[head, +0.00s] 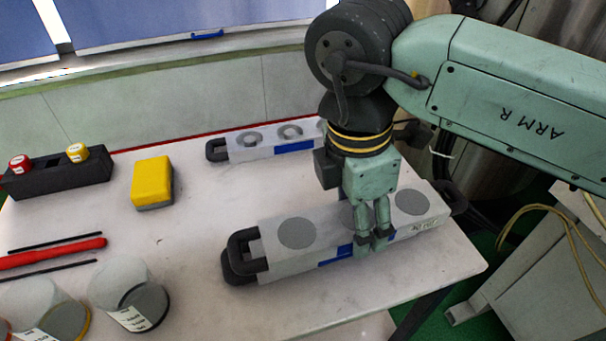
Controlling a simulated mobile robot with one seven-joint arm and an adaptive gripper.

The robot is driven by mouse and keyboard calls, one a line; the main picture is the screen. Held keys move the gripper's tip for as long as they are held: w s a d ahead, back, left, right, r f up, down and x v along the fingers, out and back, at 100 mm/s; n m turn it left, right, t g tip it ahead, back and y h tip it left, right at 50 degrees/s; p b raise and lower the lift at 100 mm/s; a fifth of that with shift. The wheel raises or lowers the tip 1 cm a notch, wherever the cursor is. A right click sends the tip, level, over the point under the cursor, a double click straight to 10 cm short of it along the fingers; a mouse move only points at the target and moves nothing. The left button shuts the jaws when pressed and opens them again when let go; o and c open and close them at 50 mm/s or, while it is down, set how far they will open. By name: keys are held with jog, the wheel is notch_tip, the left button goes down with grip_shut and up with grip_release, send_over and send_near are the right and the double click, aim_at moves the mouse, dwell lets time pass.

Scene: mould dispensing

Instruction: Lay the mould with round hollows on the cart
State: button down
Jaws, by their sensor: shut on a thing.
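A long light grey mould (325,230) with round grey hollows in its top lies across the right front of the white table. It has black end handles and a blue label on its front side. My gripper (371,243) points down over its middle and is shut on the mould, hiding part of the middle hollow. Two black handle loops, one above the other, show at its left end; I cannot tell if a second piece lies under it. Whether the mould touches the tabletop is unclear. No separate cart can be made out for certain.
Another mould (270,142) with ring-shaped hollows lies behind. A grey cabinet (545,270) with cables is at right. The table's middle is clear.

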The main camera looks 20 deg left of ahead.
jog(key=p, duration=0.3)
send_over(311, 183)
jog(key=shift+s+a+f, duration=0.1)
jog(key=shift+s+f, duration=0.15)
jog(key=shift+f, duration=0.35)
jog(key=shift+w+a+f+p, duration=0.1)
jog(key=shift+w+f+p, duration=0.05)
jog(key=shift+f+p, duration=0.6)
jog(key=shift+f, duration=1.05)
jog(key=shift+f+b, duration=0.3)
jog(key=shift+b, duration=0.15)
jog(key=c, duration=0.5)
grip_release()
jog(key=shift+r, duration=0.2)
